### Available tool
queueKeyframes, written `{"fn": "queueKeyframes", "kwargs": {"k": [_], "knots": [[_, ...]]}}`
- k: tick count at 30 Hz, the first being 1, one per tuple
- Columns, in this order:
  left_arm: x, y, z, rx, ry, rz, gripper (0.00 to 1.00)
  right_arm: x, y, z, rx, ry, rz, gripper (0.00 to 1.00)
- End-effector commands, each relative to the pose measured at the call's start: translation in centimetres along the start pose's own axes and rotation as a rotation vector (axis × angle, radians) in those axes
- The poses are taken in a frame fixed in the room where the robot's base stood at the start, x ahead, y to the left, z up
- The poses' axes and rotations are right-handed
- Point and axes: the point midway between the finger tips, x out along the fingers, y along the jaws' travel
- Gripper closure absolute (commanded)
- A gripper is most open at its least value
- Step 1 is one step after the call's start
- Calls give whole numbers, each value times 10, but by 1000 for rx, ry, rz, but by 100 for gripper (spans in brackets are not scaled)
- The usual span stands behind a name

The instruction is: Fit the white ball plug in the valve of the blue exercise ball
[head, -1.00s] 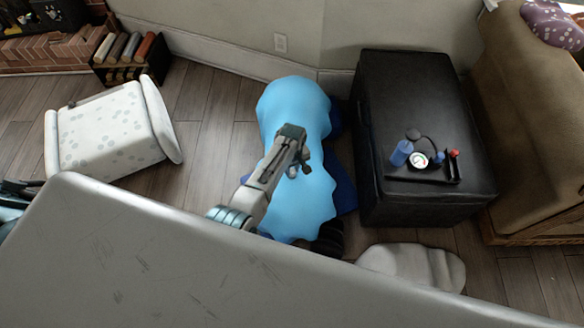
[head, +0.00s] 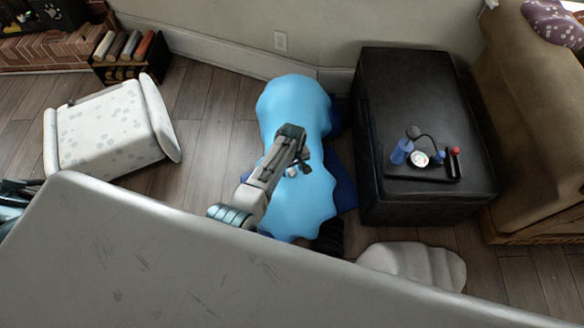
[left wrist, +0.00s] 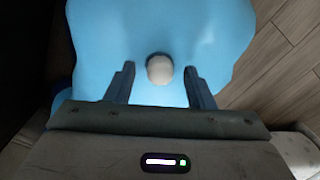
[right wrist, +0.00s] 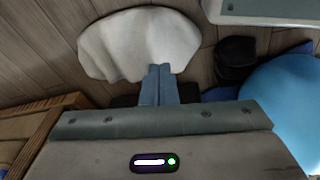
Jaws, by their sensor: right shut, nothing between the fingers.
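The blue exercise ball (head: 305,205) lies slack and wavy-edged on the floor in the head view. It fills the upper part of the left wrist view (left wrist: 210,35). A white rounded piece, seemingly the ball plug (left wrist: 160,68), shows against the blue skin there. I cannot tell whether it sits in the valve; no valve opening shows. My left gripper (head: 298,168) is over the ball. Its two fingers (left wrist: 160,80) are open, one on each side of the white piece, with gaps. My right gripper (right wrist: 160,68) is shut and empty, away from the ball, which shows at right.
A black ottoman (head: 400,100) right of the ball bears a tray with a pump and gauge. A whitish cushion (head: 410,265) lies on the floor, also in the right wrist view (right wrist: 135,40). A spotted white stool (head: 105,130) lies left. A pale surface (head: 180,265) fills the foreground.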

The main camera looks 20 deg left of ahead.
Motion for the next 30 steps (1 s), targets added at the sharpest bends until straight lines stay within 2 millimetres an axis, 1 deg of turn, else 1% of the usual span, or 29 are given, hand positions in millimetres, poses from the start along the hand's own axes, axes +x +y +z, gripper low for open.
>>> {"fn": "queueKeyframes", "kwargs": {"k": [5, 8, 11, 15, 24, 27, 30], "knots": [[0, 0, 0, 0, 0, 0, 51, -2, 0, -1, 0, 1, 0, 100], [0, 0, 0, 0, 0, 0, 51, -8, 0, -5, -1, 7, 1, 100], [0, 0, 0, 0, 0, 0, 51, -19, 1, -12, -2, 14, 2, 100], [-27, 1, -1, 0, 3, 3, 51, -4, 0, 2, 0, -6, 0, 100], [-85, 1, 0, 0, 2, 3, 51, 24, 1, 20, 3, -14, 0, 100], [-97, 1, 0, 0, 1, 2, 51, 28, 1, 23, 4, -13, 0, 100], [-104, 0, 0, 0, 0, 1, 51, 31, 2, 26, 4, -14, 0, 100]]}}
